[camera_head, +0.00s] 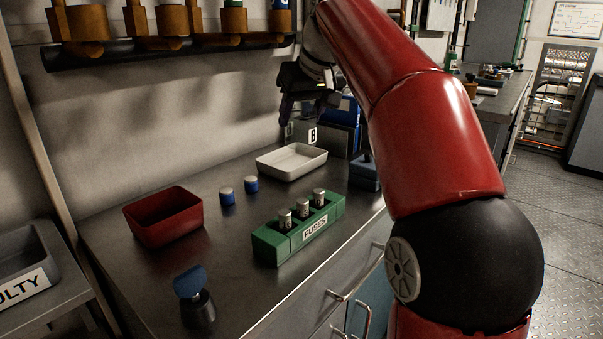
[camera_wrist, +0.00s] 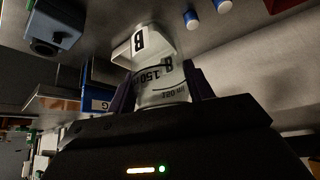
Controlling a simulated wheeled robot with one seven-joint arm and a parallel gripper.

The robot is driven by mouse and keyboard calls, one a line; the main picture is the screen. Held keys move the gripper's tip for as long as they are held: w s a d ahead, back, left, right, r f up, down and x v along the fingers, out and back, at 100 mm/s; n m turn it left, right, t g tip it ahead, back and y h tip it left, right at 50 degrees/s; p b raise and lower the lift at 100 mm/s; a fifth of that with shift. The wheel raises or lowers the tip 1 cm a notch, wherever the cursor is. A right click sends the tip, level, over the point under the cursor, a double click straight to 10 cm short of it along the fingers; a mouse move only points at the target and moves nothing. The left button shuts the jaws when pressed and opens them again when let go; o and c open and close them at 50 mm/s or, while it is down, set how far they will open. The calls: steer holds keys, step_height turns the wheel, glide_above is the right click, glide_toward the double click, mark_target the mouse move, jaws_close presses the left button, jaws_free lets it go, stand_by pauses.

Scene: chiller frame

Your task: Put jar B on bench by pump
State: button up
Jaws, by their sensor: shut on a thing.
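Jar B (camera_wrist: 165,88) is pale, with dark printed markings, and a white block with a "B" (camera_wrist: 139,41) shows at its end in the wrist view. My gripper (camera_wrist: 160,90) is shut on the jar, with a purple-dark finger on each side. In the head view my gripper (camera_head: 306,108) is above the far part of the steel bench (camera_head: 225,255), behind the white tray (camera_head: 262,168). A small white tag (camera_head: 312,135) shows just below it; the jar's body is hard to make out there. A blue unit (camera_head: 345,118), possibly the pump, is partly hidden behind my arm.
On the bench are a red bin (camera_head: 165,225), two blue-and-white cylinders (camera_head: 227,196), a green fuse rack (camera_head: 272,246) and a dark blue-topped knob (camera_head: 193,295). A shelf (camera_head: 130,52) with brown containers hangs above. Bare bench shows at the front left.

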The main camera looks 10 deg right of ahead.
step_height(320, 180, down, 13)
steer(key=shift+r+b, duration=0.15)
steer(key=shift+b, duration=0.95)
steer(key=shift+f, duration=0.2)
steer(key=o, duration=1)
steer(key=shift+c, duration=0.2)
steer(key=shift+r, duration=0.1)
